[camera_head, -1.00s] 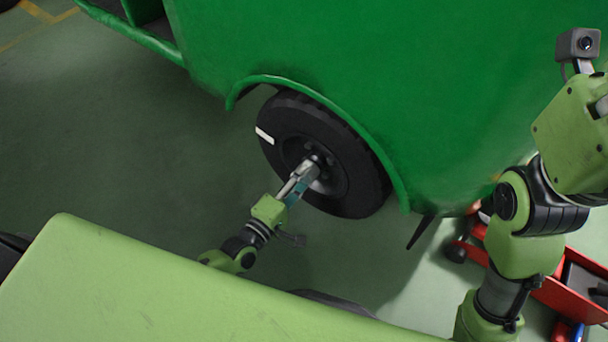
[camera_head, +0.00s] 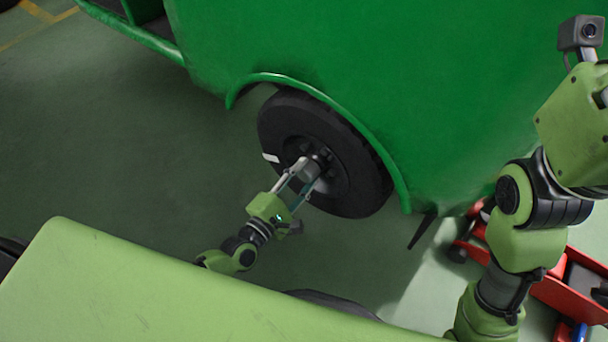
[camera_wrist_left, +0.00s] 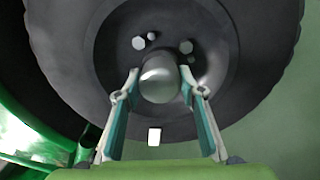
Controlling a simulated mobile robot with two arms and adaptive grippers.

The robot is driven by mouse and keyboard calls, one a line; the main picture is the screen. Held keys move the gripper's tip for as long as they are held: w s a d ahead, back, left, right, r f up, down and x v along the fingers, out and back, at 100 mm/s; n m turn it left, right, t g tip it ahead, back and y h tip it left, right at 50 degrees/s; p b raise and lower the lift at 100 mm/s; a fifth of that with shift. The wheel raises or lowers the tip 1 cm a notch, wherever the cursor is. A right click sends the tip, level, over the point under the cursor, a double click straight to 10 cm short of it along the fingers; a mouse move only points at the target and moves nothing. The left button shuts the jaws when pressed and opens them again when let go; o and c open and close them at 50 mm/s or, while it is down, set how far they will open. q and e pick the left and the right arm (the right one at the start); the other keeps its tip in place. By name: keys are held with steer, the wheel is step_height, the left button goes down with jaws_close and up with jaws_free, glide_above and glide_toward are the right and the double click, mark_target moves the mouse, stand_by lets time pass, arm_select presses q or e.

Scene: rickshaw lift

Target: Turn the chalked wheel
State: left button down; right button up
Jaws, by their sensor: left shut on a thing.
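The wheel (camera_head: 350,190) has a black tyre and dark rim and sits under the green body's arch. The white chalk mark (camera_head: 271,158) is on the tyre's left side in the head view. In the left wrist view a white mark (camera_wrist_left: 154,137) shows below the hub. My left gripper (camera_head: 309,172) reaches the wheel's centre. In the left wrist view its two fingers (camera_wrist_left: 160,84) are shut on the round silver hub (camera_wrist_left: 160,72), one on each side. My right arm shows at the right of the head view, but its gripper is not in view.
The green rickshaw body (camera_head: 400,70) fills the upper middle and right. A red jack or trolley (camera_head: 572,296) stands on the floor at the lower right, beside my right arm. Bare green floor (camera_head: 130,150) lies left of the wheel.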

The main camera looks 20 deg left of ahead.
stand_by(0.3)
arm_select(q)
steer(key=c, duration=1.4)
jaws_free()
steer(key=shift+o, duration=0.2)
steer(key=shift+s, duration=0.1)
steer(key=v, duration=1.2)
